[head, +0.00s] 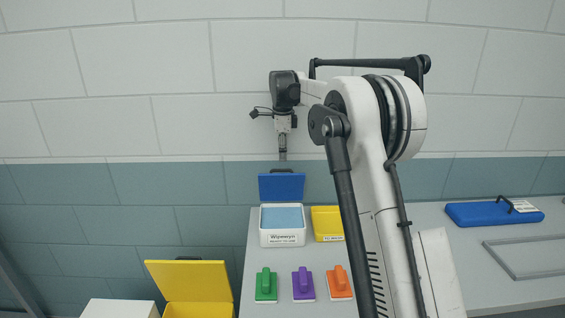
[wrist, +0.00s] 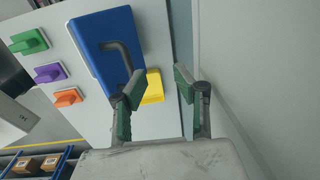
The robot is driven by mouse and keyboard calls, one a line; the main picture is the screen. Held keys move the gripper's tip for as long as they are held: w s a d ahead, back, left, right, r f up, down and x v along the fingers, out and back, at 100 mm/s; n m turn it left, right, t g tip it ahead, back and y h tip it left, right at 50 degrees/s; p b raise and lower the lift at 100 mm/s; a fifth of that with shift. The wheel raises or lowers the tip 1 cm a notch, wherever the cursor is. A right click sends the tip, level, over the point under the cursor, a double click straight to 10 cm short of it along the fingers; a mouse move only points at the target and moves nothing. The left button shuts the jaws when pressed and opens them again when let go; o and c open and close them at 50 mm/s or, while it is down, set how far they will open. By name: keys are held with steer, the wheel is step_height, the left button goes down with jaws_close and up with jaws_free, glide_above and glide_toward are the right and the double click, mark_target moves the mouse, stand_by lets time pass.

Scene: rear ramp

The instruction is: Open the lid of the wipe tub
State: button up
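The wipe tub (head: 283,238) is a white box labelled "Wipewyn" on the grey counter. Its blue lid (head: 282,188) stands raised at the tub's back edge, and a light blue surface shows inside the tub. In the wrist view the blue lid (wrist: 98,62) fills the upper middle, with a dark curved handle (wrist: 124,56) on it. My gripper (head: 282,156) is above the raised lid in the head view. In the wrist view my gripper (wrist: 155,86) is open, with nothing between its fingers. The left finger overlaps the handle's lower end; I cannot tell whether they touch.
A yellow tub (head: 327,224) stands right of the wipe tub. Green (head: 266,286), purple (head: 303,284) and orange (head: 339,283) handled blocks lie in front. A yellow lid (head: 188,280) stands open at lower left. A blue board (head: 492,213) lies far right. The wall is close behind.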

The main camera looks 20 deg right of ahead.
step_height(320, 180, up, 8)
steer(key=shift+s+f, duration=0.2)
steer(key=shift+a, duration=0.1)
steer(key=shift+c, duration=0.2)
